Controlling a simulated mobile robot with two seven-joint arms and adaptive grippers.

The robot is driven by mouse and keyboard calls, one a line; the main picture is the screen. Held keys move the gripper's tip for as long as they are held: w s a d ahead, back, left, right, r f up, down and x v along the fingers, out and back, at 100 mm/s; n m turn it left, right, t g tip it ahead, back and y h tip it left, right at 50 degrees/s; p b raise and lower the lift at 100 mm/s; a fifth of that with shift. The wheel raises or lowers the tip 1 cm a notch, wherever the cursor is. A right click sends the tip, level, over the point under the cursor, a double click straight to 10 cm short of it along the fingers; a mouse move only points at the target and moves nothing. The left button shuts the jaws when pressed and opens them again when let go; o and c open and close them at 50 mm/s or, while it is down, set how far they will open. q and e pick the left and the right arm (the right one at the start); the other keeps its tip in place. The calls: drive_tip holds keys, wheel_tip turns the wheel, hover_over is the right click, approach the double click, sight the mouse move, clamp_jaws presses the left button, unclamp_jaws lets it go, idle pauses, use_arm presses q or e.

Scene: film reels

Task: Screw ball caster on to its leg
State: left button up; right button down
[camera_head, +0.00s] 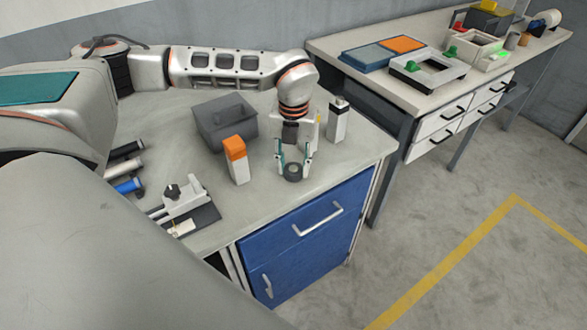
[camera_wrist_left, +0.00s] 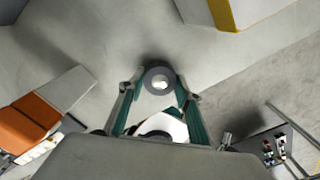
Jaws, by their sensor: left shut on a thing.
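My left gripper (camera_head: 293,166) reaches down over the workbench near its front right corner. Its two green-lined fingers are shut on a small dark grey ring-shaped piece (camera_head: 292,172), which may be the ball caster. In the left wrist view the piece (camera_wrist_left: 158,70) sits between the fingertips, with a bright white centre. A white rounded part (camera_wrist_left: 163,125) shows closer to the camera between the fingers; I cannot tell what it is. I cannot make out the leg for certain, nor whether the piece touches anything below. My right gripper is not in view.
On the workbench (camera_head: 345,165), an orange-topped white block (camera_head: 237,165) stands left of the gripper, a grey bin (camera_head: 225,122) behind it, and a black-topped white block (camera_head: 338,122) to the right. A white fixture (camera_head: 184,200) stands front left. A second table (camera_head: 335,45) is at right.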

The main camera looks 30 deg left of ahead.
sight(294, 168)
use_arm(q)
wheel_tip(294, 168, up, 20)
idle(0.6)
